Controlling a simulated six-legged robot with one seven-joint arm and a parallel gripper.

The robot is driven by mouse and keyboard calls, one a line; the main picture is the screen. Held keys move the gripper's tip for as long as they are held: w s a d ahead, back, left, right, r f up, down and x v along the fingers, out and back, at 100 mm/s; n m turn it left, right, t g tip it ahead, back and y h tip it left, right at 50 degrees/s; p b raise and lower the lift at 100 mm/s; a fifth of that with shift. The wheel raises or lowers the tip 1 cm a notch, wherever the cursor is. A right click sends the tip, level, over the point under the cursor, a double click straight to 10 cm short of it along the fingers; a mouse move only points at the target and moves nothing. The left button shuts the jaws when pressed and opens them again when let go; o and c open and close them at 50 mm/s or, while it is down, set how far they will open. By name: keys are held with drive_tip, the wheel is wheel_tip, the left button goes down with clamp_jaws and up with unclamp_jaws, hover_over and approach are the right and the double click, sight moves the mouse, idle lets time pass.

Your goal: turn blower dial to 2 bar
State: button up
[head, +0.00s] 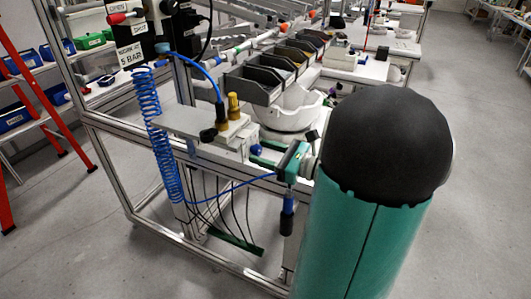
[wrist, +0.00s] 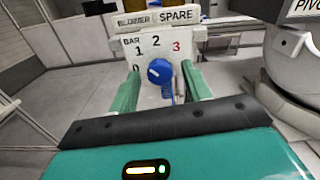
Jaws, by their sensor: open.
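The blue blower dial (wrist: 159,71) is on a pale panel (wrist: 187,49) marked BAR, with 0, 1, 2 and a red 3 around it. A white mark on the dial lies toward its left side; its exact reading is too small to tell. My gripper (wrist: 160,88) is open in the wrist view, with one green finger on each side of the dial. Whether the fingers touch the dial cannot be told. In the head view my gripper (head: 264,157) is at the bench's front edge, with the dial (head: 255,149) showing small beside it.
Labels reading BLOWER and SPARE (wrist: 176,15) sit above the panel. In the head view a coiled blue hose (head: 154,130) hangs left of the bench. Grey bins (head: 255,83) and a white helmet shell (head: 291,108) stand behind. Grey floor is open at the right.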

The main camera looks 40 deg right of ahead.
drive_tip(key=c, duration=1)
drive_tip(key=shift+m, duration=0.4)
drive_tip(key=m, duration=0.3)
drive_tip(key=shift+m, duration=0.3)
drive_tip(key=m, duration=0.4)
drive_tip(key=shift+m, duration=0.3)
drive_tip(key=o, duration=1)
drive_tip(key=shift+s, duration=0.1)
